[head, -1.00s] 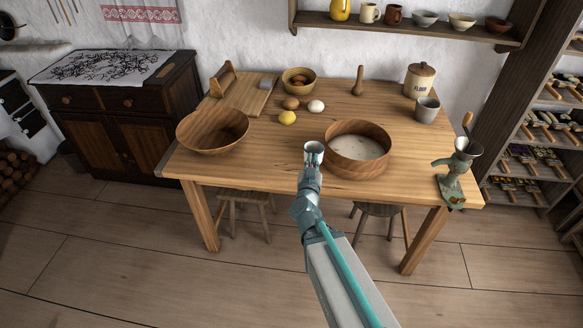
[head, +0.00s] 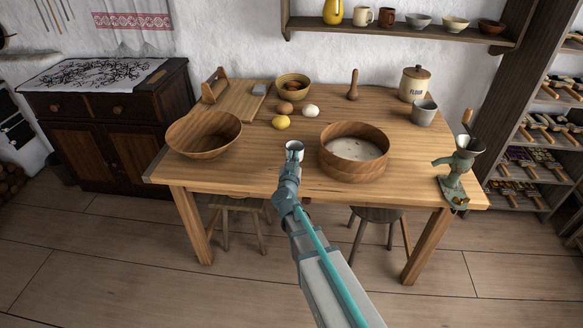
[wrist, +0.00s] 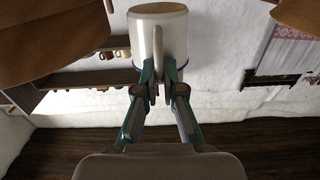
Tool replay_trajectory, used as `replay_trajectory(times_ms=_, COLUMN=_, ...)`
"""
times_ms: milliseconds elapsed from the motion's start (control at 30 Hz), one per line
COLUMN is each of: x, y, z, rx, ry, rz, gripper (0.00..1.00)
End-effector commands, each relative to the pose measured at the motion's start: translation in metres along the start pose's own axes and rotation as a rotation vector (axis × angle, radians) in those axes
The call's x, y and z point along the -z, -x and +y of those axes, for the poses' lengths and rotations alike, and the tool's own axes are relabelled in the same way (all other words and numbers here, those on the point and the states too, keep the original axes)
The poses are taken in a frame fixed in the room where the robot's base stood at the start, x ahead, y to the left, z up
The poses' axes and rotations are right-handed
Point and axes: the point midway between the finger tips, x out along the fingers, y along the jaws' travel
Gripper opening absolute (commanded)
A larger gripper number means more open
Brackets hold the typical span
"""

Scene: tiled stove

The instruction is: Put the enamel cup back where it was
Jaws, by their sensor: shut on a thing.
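The enamel cup (head: 295,146) is small and pale with a dark rim, upright with its mouth up, above the front middle of the table. My gripper (head: 292,166) is shut on its handle from the front. The wrist view, which looks upside down, shows the white cup (wrist: 170,45) with my fingers (wrist: 158,76) closed on the handle.
The wooden table (head: 235,178) holds a large bowl of whitish contents (head: 352,170) right of the cup and an empty wooden bowl (head: 204,148) left. A lemon (head: 281,122) lies behind. A grinder (head: 455,172) is clamped at the right edge. A shelf (head: 400,32) carries mugs and bowls.

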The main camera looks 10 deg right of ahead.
Motion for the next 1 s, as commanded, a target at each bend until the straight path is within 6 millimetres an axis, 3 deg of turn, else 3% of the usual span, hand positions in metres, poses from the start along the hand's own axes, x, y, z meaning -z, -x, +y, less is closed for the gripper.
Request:
replay_trajectory(times_ms=267, x=-0.014, y=-0.011, z=-0.005, rx=-0.001, ry=0.0, rz=0.001, gripper=0.0)
replay_trajectory(times_ms=533, x=-0.047, y=-0.015, z=-0.007, rx=-0.001, ry=0.0, rz=-0.001, gripper=0.0)
replay_trajectory(times_ms=967, x=-0.053, y=-0.015, z=-0.006, rx=-0.001, ry=0.0, rz=0.001, gripper=0.0)
replay_trajectory(times_ms=1000, x=-0.052, y=-0.015, z=-0.006, rx=0.0, ry=-0.001, rz=0.001, gripper=0.14)
